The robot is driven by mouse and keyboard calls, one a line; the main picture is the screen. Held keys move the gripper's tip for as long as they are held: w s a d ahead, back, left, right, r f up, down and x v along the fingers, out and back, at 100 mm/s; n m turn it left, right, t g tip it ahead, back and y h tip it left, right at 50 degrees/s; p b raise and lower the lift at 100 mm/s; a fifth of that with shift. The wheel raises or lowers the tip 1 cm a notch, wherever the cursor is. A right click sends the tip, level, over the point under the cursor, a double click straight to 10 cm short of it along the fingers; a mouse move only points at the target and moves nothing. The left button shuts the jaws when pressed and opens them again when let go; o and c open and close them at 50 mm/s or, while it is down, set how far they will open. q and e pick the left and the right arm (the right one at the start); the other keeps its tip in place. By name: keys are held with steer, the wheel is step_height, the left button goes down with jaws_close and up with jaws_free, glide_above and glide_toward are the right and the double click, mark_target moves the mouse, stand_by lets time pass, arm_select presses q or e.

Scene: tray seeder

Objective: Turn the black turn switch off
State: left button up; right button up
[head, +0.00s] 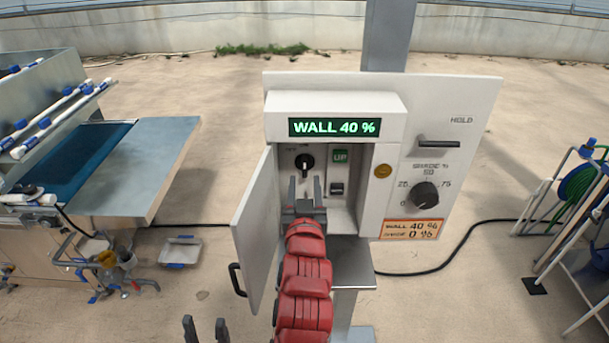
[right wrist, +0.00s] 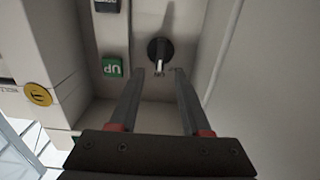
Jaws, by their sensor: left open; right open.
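The black turn switch (head: 304,162) is on the back wall inside the open control box (head: 334,104), at the upper left of the recess. In the right wrist view the switch (right wrist: 160,48) is a round knob with a pale-tipped handle. That view is upside down. My right gripper (head: 305,188) is open in front of the recess, just below the switch in the head view. Its fingertips (right wrist: 160,72) lie either side of the handle's line; I cannot tell whether they touch. My left gripper (head: 205,329) is open and empty at the bottom edge.
The box door (head: 253,232) hangs open at the left, close to my right arm. A green UP label (head: 340,156) and a rocker switch (head: 337,188) sit right of the switch. A round yellow button (head: 383,171) and a dial (head: 424,196) are on the panel.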

mark_target(305, 166)
steer(key=w, duration=0.2)
steer(key=w+p, duration=0.1)
steer(key=w, duration=0.1)
steer(key=shift+w+r, duration=0.1)
steer(key=shift+r, duration=0.15)
steer(key=shift+w+f, duration=0.2)
steer(key=shift+w, duration=0.5)
jaws_close()
